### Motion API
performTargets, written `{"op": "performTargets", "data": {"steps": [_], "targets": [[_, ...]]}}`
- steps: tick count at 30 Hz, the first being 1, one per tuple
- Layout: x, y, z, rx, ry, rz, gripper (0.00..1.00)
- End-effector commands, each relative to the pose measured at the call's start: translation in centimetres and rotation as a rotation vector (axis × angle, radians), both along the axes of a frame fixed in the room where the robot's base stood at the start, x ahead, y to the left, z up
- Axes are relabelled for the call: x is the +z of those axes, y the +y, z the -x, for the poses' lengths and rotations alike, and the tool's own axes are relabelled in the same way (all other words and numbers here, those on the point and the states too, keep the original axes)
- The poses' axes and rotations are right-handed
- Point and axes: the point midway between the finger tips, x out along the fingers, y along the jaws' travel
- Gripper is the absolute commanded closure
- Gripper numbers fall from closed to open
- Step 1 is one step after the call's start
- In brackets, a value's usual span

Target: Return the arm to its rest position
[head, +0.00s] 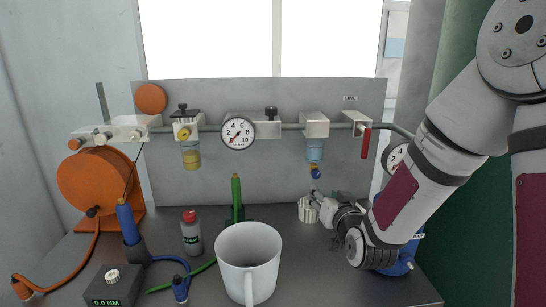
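My arm (425,170) comes in from the upper right of the head view and bends down to the wrist at the right part of the bench. My gripper (322,208) is small in this view, beyond the wrist, pointing left and away over the back right of the bench. A white ridged part (306,211) shows right at its tip; I cannot tell whether the two touch. The fingers are too small and partly hidden to tell whether they are open or shut.
A white mug (248,262) stands at front centre, left of my wrist. A grey bottle with a red cap (192,236), an orange hose reel (92,185) and a blue-handled tool (128,222) are further left. A panel with gauges (238,133) and a pipe stands behind. A blue object (402,262) is partly behind my wrist.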

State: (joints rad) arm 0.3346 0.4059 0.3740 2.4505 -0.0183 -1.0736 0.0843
Motion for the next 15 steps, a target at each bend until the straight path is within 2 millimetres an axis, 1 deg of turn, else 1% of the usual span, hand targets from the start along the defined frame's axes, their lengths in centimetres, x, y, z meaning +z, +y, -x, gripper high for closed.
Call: {"op": "performTargets", "data": {"steps": [1,5,8,11,14,15], "targets": [[1.5,0.3,0.8,0.014,0.036,0.035,0.56],[3.0,0.5,3.4,0.034,0.17,0.11,0.56],[4.3,0.3,6.0,0.04,0.273,0.158,0.56],[5.6,0.0,9.1,0.041,0.373,0.197,0.56],[6.9,-0.3,12.7,0.038,0.472,0.225,0.56],[7.4,-0.5,14.3,0.038,0.512,0.233,0.56]]}}
